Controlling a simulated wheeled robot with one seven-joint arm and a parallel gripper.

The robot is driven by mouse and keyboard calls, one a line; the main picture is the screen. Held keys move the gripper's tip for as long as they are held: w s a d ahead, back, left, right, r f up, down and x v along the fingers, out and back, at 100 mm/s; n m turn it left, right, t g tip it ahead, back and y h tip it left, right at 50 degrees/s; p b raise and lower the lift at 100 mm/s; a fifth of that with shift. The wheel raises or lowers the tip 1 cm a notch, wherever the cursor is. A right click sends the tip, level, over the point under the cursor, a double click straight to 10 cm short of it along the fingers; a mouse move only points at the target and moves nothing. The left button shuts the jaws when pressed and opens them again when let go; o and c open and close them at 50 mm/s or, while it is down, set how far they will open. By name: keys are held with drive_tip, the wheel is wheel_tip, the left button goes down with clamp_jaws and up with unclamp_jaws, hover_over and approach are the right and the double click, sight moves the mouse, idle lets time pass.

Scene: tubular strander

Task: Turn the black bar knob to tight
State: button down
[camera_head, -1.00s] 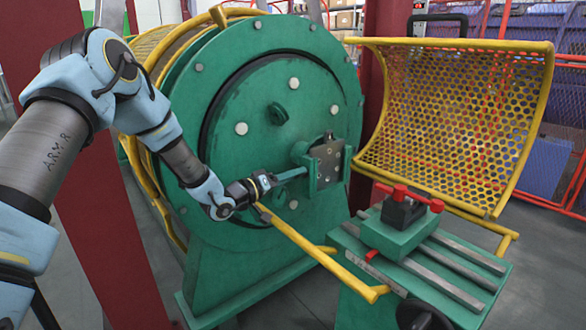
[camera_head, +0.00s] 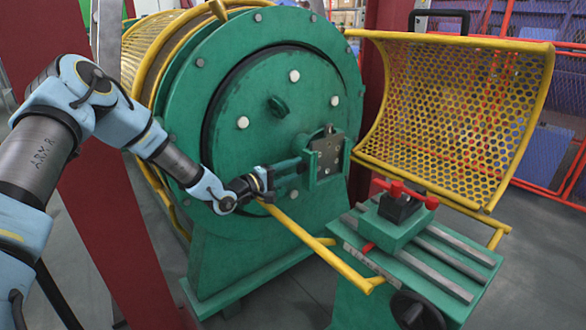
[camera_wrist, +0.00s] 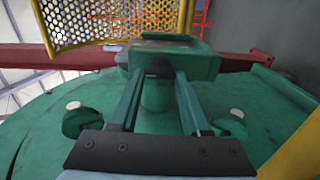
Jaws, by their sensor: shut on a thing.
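A green bracket box (camera_head: 325,155) with a grey plate stands out from the front of the big green disc (camera_head: 265,210). My gripper (camera_head: 300,165) reaches in from the left, with its fingers against the near side of this bracket. In the wrist view, the two fingers (camera_wrist: 160,75) run forward on either side of a green cylinder (camera_wrist: 158,97) and meet a small dark piece (camera_wrist: 160,68) under the bracket. This piece seems to be the black bar knob, mostly hidden between the fingertips. The gripper is shut on it. I cannot read the knob's angle.
A yellow perforated guard (camera_head: 465,115) stands open at the right. A yellow bar (camera_head: 315,245) crosses low in front of the disc. A green bench (camera_head: 470,270) carries a black clamp with red handles (camera_head: 400,205). A red post (camera_head: 115,230) stands behind my arm.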

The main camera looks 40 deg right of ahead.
drive_tip(key=shift+n, duration=0.3)
drive_tip(key=shift+c, duration=1.8)
unclamp_jaws()
drive_tip(key=a, duration=1)
drive_tip(key=shift+w+a, duration=0.3)
drive_tip(key=shift+a, duration=0.1)
